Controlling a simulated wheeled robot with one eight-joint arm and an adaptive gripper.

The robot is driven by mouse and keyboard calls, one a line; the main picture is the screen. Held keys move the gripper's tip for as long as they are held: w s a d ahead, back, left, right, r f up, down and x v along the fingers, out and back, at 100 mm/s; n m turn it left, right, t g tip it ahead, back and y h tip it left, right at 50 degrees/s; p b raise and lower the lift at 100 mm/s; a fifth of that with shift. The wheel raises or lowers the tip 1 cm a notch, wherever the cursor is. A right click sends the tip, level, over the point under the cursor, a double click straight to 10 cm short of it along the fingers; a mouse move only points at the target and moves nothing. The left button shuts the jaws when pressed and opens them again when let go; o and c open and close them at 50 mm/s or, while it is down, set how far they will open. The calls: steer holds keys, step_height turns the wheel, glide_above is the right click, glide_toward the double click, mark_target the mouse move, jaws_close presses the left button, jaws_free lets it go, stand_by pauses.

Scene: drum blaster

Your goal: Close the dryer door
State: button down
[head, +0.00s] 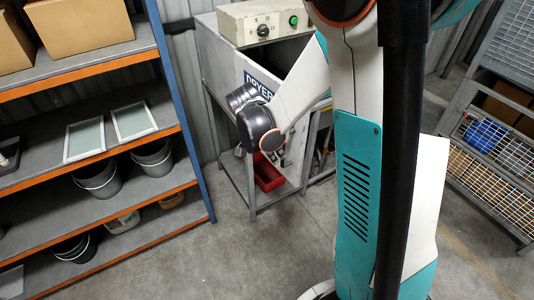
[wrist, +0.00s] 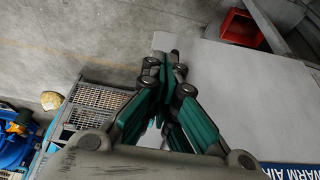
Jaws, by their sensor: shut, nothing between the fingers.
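The grey dryer (head: 212,55) stands on a metal frame in the middle of the head view. Its pale door (head: 254,69) bears a blue DRYER label and stands ajar, with a dark gap above it. My arm hides much of the door. In the wrist view a broad grey panel (wrist: 235,85) with a "WARM AIR" label looks like the same door. My gripper (wrist: 164,66) is shut and empty, its fingertips over the panel's upper left corner in that view. I cannot tell whether they touch it.
A control box (head: 265,22) sits on top of the dryer. A red bin (head: 268,172) is low under it. A shelf rack (head: 183,110) with buckets and boxes stands close on the left. A wire cage (head: 495,150) is on the right. The floor in front is clear.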

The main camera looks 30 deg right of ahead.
steer(key=shift+d, duration=0.95)
steer(key=shift+d, duration=0.1)
